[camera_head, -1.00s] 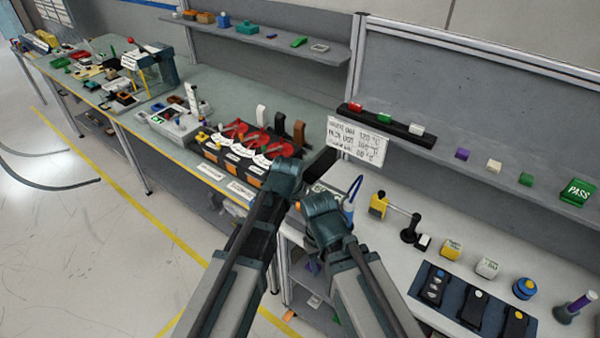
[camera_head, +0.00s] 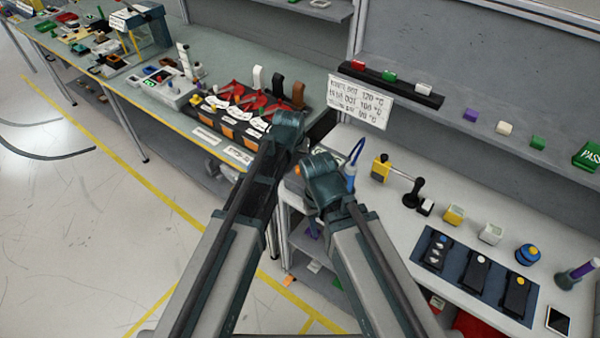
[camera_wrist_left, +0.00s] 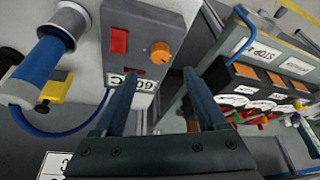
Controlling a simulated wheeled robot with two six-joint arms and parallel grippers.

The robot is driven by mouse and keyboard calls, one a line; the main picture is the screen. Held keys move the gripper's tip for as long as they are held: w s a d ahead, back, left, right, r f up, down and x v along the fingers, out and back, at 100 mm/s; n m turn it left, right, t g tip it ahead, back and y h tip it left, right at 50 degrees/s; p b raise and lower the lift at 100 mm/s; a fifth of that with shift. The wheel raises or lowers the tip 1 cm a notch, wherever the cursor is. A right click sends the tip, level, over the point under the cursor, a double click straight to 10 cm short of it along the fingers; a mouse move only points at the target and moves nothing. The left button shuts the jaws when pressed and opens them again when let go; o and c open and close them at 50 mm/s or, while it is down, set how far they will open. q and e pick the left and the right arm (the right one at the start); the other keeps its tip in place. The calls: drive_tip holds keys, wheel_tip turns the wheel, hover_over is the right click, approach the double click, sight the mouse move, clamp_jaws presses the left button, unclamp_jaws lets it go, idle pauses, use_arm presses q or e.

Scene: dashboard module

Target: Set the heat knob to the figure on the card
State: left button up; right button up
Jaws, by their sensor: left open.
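The orange heat knob (camera_wrist_left: 160,54) sits on a grey box (camera_wrist_left: 146,20) with a red switch (camera_wrist_left: 119,40) and a small display (camera_wrist_left: 131,82). The display's figure is turned over and I cannot read it surely. My left gripper (camera_wrist_left: 161,74) is open and empty, its fingertips either side of and short of the knob in the left wrist view. The card (camera_head: 361,101) stands behind the bench in the head view, with several lines of temperatures in °C, its small words blurred. My left wrist hides its fingers in the head view. My right arm's fingers are hidden there too.
A blue-handled iron (camera_wrist_left: 45,75) with a blue cord stands in a holder beside the box. Orange-fronted bins (camera_head: 228,130) stand to the left.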

sight(300, 167)
use_arm(q)
drive_tip(key=b+x, duration=0.7)
drive_tip(key=x, duration=0.1)
drive_tip(key=shift+w+f, duration=0.15)
drive_tip(key=shift+f, duration=0.25)
drive_tip(key=shift+r, duration=0.1)
clamp_jaws()
